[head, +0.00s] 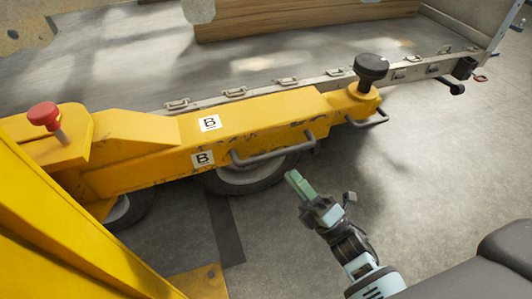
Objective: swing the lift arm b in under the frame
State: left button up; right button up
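Lift arm b (255,122) is the yellow arm with two white "B" labels. It reaches from the yellow post at the left toward the right, alongside the trailer frame's near rail (285,83). A black round pad (371,68) stands on its far right end. Grey bar handles (272,150) run along its near side. My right gripper (297,183) is below and near the right end of the longer handle, apart from it, with nothing seen in it. Its pale green fingers show nearly edge-on, so their gap is unclear. My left gripper is out of view.
A red knob (44,115) stands on the arm's left part. A wheel (245,178) is partly hidden beneath the arm. The yellow lift post (60,235) fills the lower left. Wooden boards (290,16) lie on the trailer bed. Concrete floor (430,165) is clear at the right.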

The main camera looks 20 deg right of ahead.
aim_at(275, 152)
jog(key=shift+r, duration=0.15)
jog(key=p+x, duration=0.1)
jog(key=x, duration=0.6)
jog(key=shift+w+a+r, duration=0.15)
jog(key=shift+w, duration=0.15)
grip_shut()
